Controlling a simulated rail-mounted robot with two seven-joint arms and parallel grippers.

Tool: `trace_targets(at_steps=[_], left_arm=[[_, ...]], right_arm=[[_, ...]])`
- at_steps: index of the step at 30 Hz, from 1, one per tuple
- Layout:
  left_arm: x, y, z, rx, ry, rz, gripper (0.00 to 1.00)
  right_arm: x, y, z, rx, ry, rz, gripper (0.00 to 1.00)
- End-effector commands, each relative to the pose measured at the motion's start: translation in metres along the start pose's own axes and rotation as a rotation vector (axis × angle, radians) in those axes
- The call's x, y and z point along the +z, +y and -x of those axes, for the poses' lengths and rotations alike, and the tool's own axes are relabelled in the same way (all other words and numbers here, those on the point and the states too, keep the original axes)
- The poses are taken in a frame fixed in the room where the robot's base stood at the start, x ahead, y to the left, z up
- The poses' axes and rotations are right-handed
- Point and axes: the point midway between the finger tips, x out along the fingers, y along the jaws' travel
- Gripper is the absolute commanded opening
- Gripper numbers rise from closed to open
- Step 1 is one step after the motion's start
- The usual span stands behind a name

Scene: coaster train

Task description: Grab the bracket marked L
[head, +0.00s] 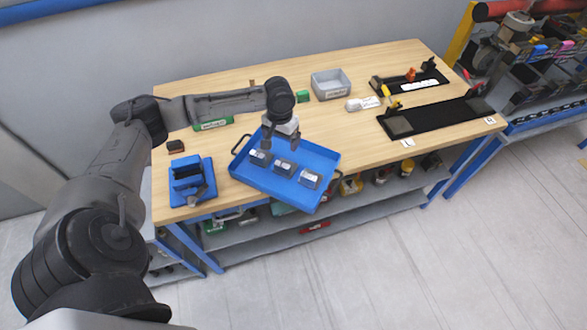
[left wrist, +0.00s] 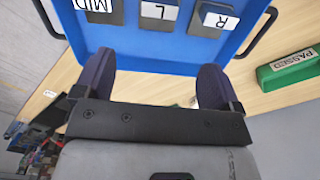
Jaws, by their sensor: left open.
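A blue tray (head: 275,185) sits on the workbench in the head view and holds three dark brackets with white labels. In the left wrist view the bracket marked L (left wrist: 158,14) is the middle one, between MID (left wrist: 98,10) and R (left wrist: 214,20). The L bracket also shows in the middle of the tray in the head view (head: 284,169). My left gripper (head: 281,147) is open and empty, over the tray's far side. Its fingers also show in the left wrist view (left wrist: 155,78), apart from the brackets. My right gripper is not in view.
A green block marked PASSED (left wrist: 290,66) lies beside the tray. A blue fixture (head: 190,183) stands left of the tray. A grey bin (head: 331,84) and black fixtures (head: 437,117) stand to the right. The bench (head: 345,135) is clear just right of the tray.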

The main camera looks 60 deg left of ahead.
Motion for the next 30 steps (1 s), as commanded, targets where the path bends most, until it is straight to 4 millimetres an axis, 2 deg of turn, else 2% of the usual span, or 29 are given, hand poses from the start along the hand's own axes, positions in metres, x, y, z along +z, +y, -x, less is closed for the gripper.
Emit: trace_targets(at_steps=[5,15,26,30], left_arm=[[0.0,0.001,-0.015,0.001,-0.002,0.048,0.89],[0.0,0.001,-0.07,0.0,0.0,0.048,0.89],[-0.001,0.0,-0.092,-0.001,0.001,0.046,0.89],[-0.003,-0.001,-0.111,-0.001,0.0,0.047,0.89]], right_arm=[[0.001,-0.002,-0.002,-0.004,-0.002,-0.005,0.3],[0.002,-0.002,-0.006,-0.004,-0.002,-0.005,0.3],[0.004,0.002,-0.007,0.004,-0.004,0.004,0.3],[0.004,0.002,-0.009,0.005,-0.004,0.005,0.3]])
